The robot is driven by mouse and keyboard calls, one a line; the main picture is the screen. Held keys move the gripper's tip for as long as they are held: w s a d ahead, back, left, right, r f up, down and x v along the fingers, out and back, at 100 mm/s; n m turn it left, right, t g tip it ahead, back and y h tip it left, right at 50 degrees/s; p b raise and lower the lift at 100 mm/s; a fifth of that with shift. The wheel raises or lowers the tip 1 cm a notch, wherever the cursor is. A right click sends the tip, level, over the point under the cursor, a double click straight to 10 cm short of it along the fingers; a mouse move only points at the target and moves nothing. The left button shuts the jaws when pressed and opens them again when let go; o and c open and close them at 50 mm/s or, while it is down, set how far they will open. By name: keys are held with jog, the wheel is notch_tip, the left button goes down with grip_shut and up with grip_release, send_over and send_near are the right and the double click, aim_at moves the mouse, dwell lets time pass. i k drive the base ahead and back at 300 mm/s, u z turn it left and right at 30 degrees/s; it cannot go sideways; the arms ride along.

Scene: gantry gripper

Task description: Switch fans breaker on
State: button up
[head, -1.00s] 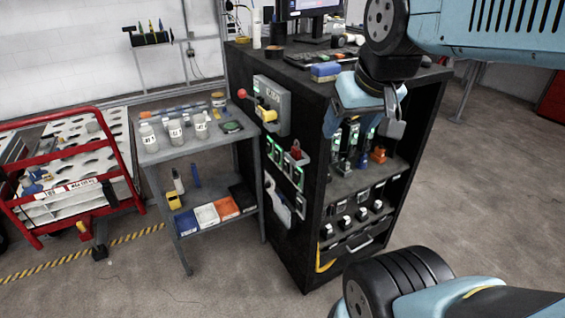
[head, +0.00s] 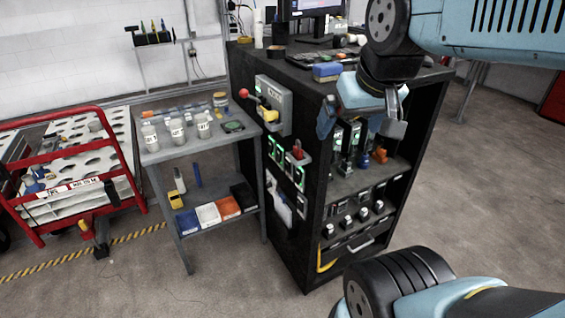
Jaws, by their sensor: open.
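A row of breakers with green lights (head: 273,148) is on the side face of the black cabinet (head: 312,215). A red part (head: 298,153) sits at the right end of this row. The labels are too small to read, so I cannot tell which breaker is for the fans, nor its position. Above the row is a grey box (head: 284,103) with a red-knobbed lever and a yellow part. My gripper (head: 362,126) is open and empty. It appears in front of the cabinet's open shelves, right of the breakers and apart from them.
A grey side table (head: 182,152) with white bottles stands left of the cabinet, close to the breaker face. A red-framed cart (head: 60,122) is farther left. The cabinet top holds a keyboard, a monitor and a blue box (head: 327,71). Open floor lies in front.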

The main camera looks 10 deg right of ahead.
aim_at(288, 165)
jog(key=k, duration=1.35)
jog(key=u, duration=0.35)
jog(key=i, duration=1.75)
jog(key=z, duration=0.45)
